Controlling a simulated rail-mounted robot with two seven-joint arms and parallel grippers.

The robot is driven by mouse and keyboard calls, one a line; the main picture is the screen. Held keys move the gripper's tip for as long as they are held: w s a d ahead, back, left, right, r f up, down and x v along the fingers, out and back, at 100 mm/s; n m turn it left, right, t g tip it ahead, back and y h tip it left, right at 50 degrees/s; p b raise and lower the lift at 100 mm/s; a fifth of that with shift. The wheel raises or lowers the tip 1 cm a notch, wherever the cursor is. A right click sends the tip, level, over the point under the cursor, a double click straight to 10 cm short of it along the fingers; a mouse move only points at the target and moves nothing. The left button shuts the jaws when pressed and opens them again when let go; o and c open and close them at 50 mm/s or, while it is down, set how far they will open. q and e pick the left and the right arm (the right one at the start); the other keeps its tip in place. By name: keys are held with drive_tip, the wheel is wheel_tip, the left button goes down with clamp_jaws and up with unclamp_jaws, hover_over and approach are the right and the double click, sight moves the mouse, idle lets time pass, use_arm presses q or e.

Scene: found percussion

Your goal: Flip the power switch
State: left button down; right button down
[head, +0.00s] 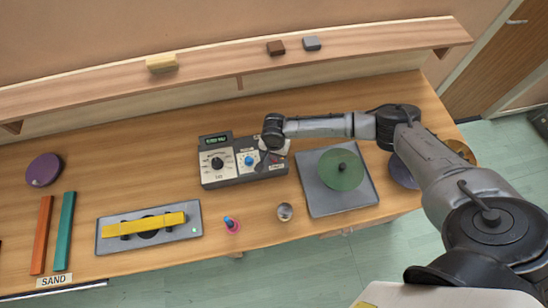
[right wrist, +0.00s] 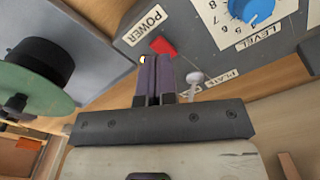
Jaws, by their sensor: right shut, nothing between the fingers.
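A grey control box (head: 243,161) stands on the bench with a lit green display, a black dial and a blue LEVEL knob (head: 249,160). In the right wrist view, the red power switch (right wrist: 163,47) sits beside the POWER label (right wrist: 145,26) on the box's panel. My right gripper (right wrist: 155,60) is shut and empty, its fingertips just by the red switch; I cannot tell whether they touch it. In the head view my right gripper (head: 273,148) covers the right end of the box. My left gripper is not in view.
Right of the box, a green disc (head: 340,170) stands on a grey plate (head: 312,196). A small metal cup (head: 285,211), a pink item (head: 232,226) and a yellow bar (head: 145,224) on a grey base lie in front. A shelf (head: 210,73) runs behind.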

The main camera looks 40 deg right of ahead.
drive_tip(key=shift+f, duration=0.55)
drive_tip(key=shift+f+b, duration=0.4)
drive_tip(key=shift+f, duration=0.1)
idle(0.4)
drive_tip(key=shift+f, duration=0.35)
drive_tip(key=shift+r, duration=0.1)
wheel_tip(320, 180, up, 4)
drive_tip(key=p, duration=0.5)
drive_tip(key=shift+r, duration=0.2)
wheel_tip(320, 180, up, 2)
drive_tip(key=p, duration=0.3)
drive_tip(key=shift+r, duration=0.25)
idle(0.5)
